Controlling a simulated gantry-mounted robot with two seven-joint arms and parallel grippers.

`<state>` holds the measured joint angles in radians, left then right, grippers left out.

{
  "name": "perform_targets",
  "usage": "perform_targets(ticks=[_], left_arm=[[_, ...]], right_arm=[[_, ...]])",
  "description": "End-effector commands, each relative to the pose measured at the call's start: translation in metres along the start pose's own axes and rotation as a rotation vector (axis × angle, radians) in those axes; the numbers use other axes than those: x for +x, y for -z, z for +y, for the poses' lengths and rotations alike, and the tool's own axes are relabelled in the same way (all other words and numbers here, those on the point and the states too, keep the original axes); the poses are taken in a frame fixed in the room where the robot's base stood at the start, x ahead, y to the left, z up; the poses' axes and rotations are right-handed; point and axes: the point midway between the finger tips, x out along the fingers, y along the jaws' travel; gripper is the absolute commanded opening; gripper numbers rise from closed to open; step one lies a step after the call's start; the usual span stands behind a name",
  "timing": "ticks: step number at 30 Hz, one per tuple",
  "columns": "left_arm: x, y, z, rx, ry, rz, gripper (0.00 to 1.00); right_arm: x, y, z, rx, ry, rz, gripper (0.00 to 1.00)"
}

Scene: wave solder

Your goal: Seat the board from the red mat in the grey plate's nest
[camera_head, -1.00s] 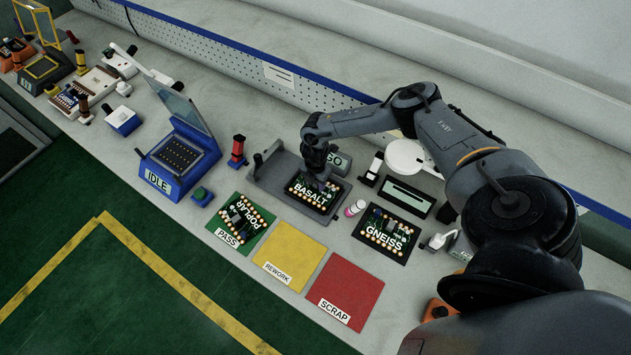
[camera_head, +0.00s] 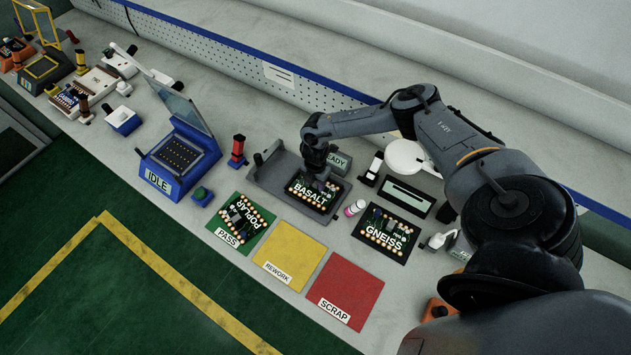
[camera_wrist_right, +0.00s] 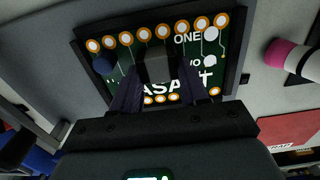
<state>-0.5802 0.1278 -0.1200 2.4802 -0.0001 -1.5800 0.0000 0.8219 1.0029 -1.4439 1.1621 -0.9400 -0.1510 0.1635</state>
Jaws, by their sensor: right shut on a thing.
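The board marked BASALT (camera_head: 309,196) lies in the dark nest on the grey plate (camera_head: 268,178) and looks flat. Whether it is fully down at every edge I cannot tell. My right gripper (camera_head: 319,178) is over it from above. In the right wrist view, my right gripper's fingers (camera_wrist_right: 156,82) are shut on a grey block in the middle of the board (camera_wrist_right: 125,50), and a dark frame runs round the board's edge. The red mat (camera_head: 350,287), labelled SCRAP, is bare. My left gripper is not in view.
The POPLAR board (camera_head: 240,215) is on the green mat and the GNEISS board (camera_head: 385,235) on a dark holder. The yellow mat (camera_head: 290,255) is bare. A small pink-and-white bottle (camera_head: 355,208) stands close right of the plate. The blue IDLE fixture (camera_head: 180,160) is left.

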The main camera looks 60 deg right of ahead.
Motion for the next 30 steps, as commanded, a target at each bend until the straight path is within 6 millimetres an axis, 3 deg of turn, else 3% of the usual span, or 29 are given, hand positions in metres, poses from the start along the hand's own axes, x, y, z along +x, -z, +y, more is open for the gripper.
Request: perform_targets(ticks=[6, 7, 12, 25, 30], left_arm=[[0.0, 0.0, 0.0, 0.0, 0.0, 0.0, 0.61], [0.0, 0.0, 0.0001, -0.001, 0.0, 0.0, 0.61], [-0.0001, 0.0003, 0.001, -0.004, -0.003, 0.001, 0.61], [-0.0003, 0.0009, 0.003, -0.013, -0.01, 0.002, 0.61], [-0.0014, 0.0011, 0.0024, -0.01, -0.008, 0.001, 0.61]], right_arm=[[0.0001, 0.0, -0.0001, 0.0, 0.0, 0.0, 0.01], [0.0001, 0.0, -0.0001, 0.0, 0.0, 0.0, 0.47], [0.0002, 0.0, -0.0001, 0.0, 0.0, 0.0, 0.73], [0.0, 0.0, -0.0003, 0.0, 0.001, 0.0, 0.73], [-0.0092, 0.0001, 0.0002, -0.001, -0.001, 0.001, 0.73]])
